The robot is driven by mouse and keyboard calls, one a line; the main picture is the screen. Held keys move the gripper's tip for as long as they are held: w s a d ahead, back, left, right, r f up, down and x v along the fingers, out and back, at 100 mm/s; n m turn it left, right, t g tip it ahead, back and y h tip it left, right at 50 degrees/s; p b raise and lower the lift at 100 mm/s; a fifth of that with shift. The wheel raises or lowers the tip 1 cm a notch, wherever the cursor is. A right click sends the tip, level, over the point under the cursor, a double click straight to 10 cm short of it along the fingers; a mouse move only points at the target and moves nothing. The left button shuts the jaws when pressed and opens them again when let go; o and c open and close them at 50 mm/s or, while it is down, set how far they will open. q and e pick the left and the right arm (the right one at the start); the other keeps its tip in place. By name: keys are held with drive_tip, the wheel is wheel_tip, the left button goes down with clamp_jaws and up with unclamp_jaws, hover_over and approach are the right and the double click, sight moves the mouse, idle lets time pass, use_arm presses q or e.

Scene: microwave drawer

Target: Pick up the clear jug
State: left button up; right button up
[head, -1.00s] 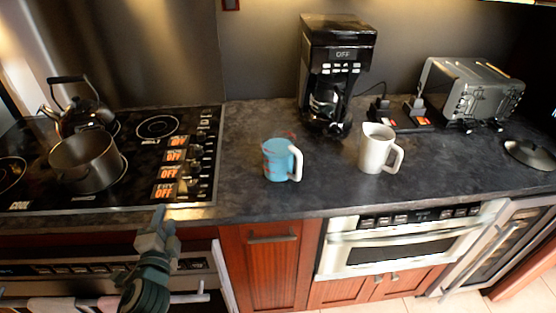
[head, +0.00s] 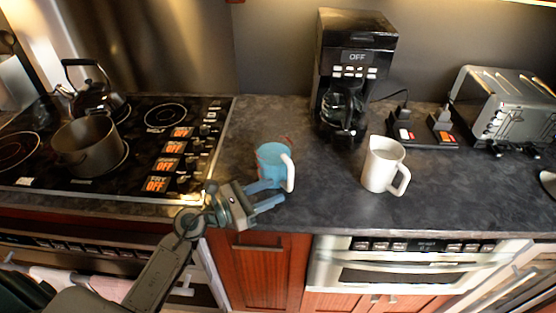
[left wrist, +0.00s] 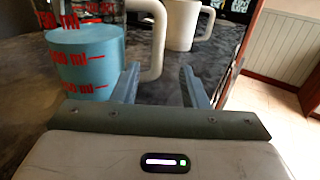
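The clear jug (head: 270,167) stands upright on the counter right of the stove. It holds blue liquid and has red markings and a white handle on its right side. In the left wrist view the jug (left wrist: 85,60) fills the upper left, cut off at the top. My left gripper (head: 272,194) is open and empty, low in front of the jug at the counter's front edge. In the left wrist view its fingers (left wrist: 160,72) are spread, with the jug's handle ahead between them; contact cannot be told. My right gripper is not in view.
A white mug-like pitcher (head: 379,168) stands right of the jug. Behind are a black coffee maker (head: 356,60) and a toaster (head: 510,108). The stove (head: 50,185) at left bears a pot (head: 90,148) and a kettle (head: 95,97). The counter between jug and pitcher is clear.

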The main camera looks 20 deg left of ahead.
use_arm(q)
drive_tip(key=x, duration=0.2)
drive_tip(key=shift+w+d+p, duration=0.2)
drive_tip(key=shift+p, duration=0.1)
drive_tip(key=shift+p+x, duration=0.5)
drive_tip(key=shift+x, duration=0.3)
drive_tip(key=p+x, duration=0.2)
drive_tip(key=x, duration=0.1)
drive_tip(key=shift+w+r, duration=0.1)
drive_tip(key=shift+w, duration=0.25)
drive_tip(key=shift+w+d, duration=0.25)
drive_tip(key=shift+d, duration=0.05)
drive_tip(key=shift+s, duration=0.1)
drive_tip(key=shift+c, duration=0.2)
drive_tip(key=c, duration=0.7)
clamp_jaws()
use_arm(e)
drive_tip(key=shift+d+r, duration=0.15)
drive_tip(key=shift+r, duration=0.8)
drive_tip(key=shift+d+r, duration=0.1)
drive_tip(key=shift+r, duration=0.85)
